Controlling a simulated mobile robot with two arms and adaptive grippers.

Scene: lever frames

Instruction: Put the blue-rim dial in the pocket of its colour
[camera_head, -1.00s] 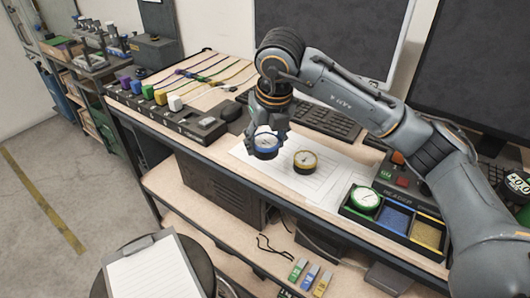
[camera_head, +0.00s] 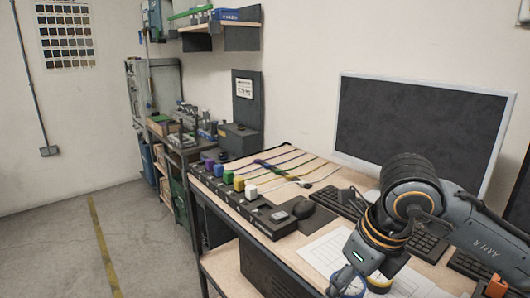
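My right gripper (camera_head: 350,278) comes in from the right and points down over the desk at the bottom edge of the head view. It is shut on the blue-rim dial (camera_head: 345,289), which shows only in part, cut off by the frame's lower edge. The yellow-rim dial (camera_head: 379,282) lies on the white paper just right of it, partly hidden by my gripper. The tray with coloured pockets is out of view now. My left gripper is not in view.
The desk (camera_head: 300,246) carries a dark strip with several coloured blocks (camera_head: 239,184), cables, a keyboard (camera_head: 340,203) and a monitor (camera_head: 420,130). White paper (camera_head: 322,255) lies by my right gripper. A shelf unit stands at the far left.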

